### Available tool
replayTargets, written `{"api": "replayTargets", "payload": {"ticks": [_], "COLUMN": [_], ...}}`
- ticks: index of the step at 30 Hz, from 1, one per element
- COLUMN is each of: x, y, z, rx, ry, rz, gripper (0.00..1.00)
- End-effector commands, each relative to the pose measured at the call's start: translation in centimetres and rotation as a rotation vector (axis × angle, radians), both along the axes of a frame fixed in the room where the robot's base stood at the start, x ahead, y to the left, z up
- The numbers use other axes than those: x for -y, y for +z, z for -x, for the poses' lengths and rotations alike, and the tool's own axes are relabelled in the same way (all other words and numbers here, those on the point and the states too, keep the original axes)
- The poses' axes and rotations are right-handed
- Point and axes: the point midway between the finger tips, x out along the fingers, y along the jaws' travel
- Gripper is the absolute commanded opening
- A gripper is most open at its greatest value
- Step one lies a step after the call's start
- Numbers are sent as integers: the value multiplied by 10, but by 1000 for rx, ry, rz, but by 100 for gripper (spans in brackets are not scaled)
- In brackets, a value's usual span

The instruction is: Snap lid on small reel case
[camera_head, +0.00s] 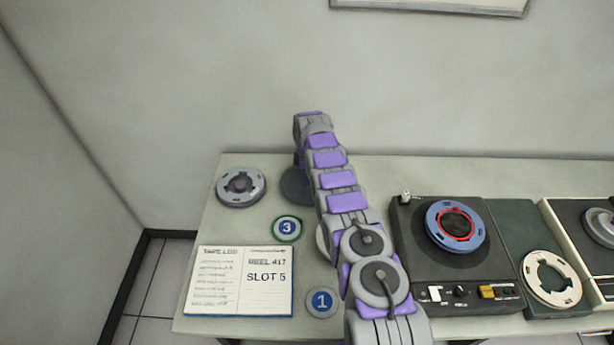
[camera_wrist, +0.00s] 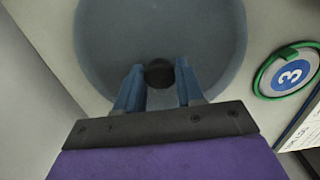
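A round blue-grey lid (camera_wrist: 105,50) with a dark centre knob (camera_wrist: 158,73) fills much of the wrist view. In the head view, the lid (camera_head: 294,187) shows partly behind my arm at the back left of the table. Whether the lid is clear of the table is hard to tell. A pale round item (camera_head: 322,241), possibly the case, is mostly hidden behind my arm.
A grey reel (camera_head: 241,186) lies left of the lid. A green-rimmed disc marked 3 (camera_head: 288,229), a disc marked 1 (camera_head: 322,302) and an open tape log (camera_head: 238,282) lie nearby. A tape deck (camera_head: 455,285) and a cream reel (camera_head: 551,278) stand right of my arm.

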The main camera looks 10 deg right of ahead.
Motion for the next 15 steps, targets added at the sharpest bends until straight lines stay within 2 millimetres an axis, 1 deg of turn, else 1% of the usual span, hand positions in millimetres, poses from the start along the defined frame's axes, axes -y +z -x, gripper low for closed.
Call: {"api": "replayTargets", "payload": {"ticks": [1,8,15], "x": [0,1,1], "y": [0,0,5], "z": [0,0,0], "rx": [0,0,1], "ry": [0,0,0], "rz": [0,-1,-1], "gripper": [32,11,10]}}
